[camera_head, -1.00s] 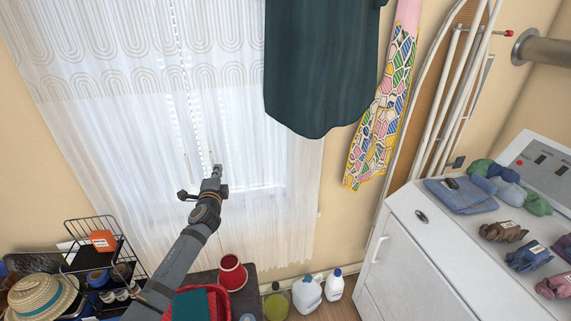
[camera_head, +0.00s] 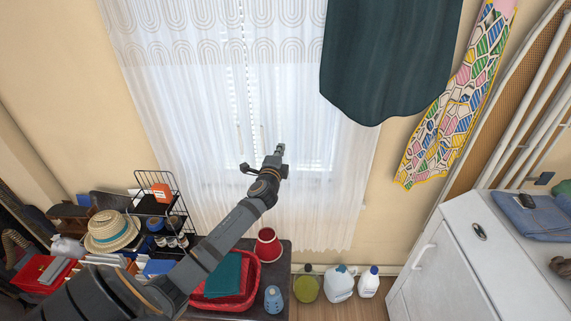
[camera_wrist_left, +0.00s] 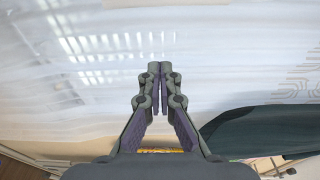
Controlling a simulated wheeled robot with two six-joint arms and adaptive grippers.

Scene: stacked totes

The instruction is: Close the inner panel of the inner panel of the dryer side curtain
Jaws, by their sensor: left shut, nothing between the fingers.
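A sheer white curtain (camera_head: 205,110) with a looped pattern along its top hangs over the window in the head view. It looks drawn across most of the window, with a narrow brighter gap near the middle. The curtain also fills much of the left wrist view (camera_wrist_left: 60,100). My left gripper (camera_head: 279,150) is in front of the curtain, right of its middle. In the left wrist view its fingertips (camera_wrist_left: 160,70) are together with nothing between them. I cannot tell whether they touch the cloth. My right gripper is not in view.
A dark green cloth (camera_head: 385,60) hangs right of the curtain, beside a colourful patterned cloth (camera_head: 455,105). A white dryer-like cabinet (camera_head: 455,270) stands at right.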

